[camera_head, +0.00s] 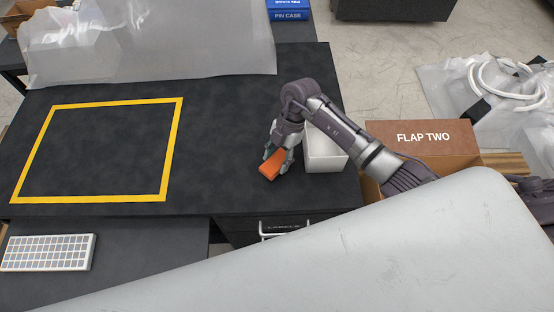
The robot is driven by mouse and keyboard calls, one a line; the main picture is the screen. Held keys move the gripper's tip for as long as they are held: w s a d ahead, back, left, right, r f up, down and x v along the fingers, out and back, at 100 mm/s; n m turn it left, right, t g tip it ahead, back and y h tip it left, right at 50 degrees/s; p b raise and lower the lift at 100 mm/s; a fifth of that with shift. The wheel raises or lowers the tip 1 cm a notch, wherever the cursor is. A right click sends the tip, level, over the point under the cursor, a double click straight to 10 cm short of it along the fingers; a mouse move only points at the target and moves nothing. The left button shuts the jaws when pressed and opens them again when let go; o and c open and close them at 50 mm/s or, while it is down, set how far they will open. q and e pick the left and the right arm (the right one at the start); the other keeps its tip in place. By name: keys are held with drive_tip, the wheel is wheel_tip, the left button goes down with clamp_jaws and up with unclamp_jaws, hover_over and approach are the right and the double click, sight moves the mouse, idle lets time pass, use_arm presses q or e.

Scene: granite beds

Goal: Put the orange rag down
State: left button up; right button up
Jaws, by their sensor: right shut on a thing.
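The orange rag (270,168) is a small folded block at the right part of the dark granite bed (225,150). My right gripper (278,160) comes in from the right and is shut on the orange rag. The rag is at or just above the bed's surface; I cannot tell whether it touches. My left gripper is not in view.
A white open box (325,152) stands just right of my right gripper. A yellow taped rectangle (174,140) marks empty bed at the left. Clear plastic sheeting (200,50) covers the back.

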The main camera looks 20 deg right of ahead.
drive_tip(key=shift+f, duration=0.85)
drive_tip(key=o, duration=1.3)
drive_tip(key=shift+c, duration=0.2)
drive_tip(key=b+v, duration=0.1)
drive_tip(key=v, duration=1.1)
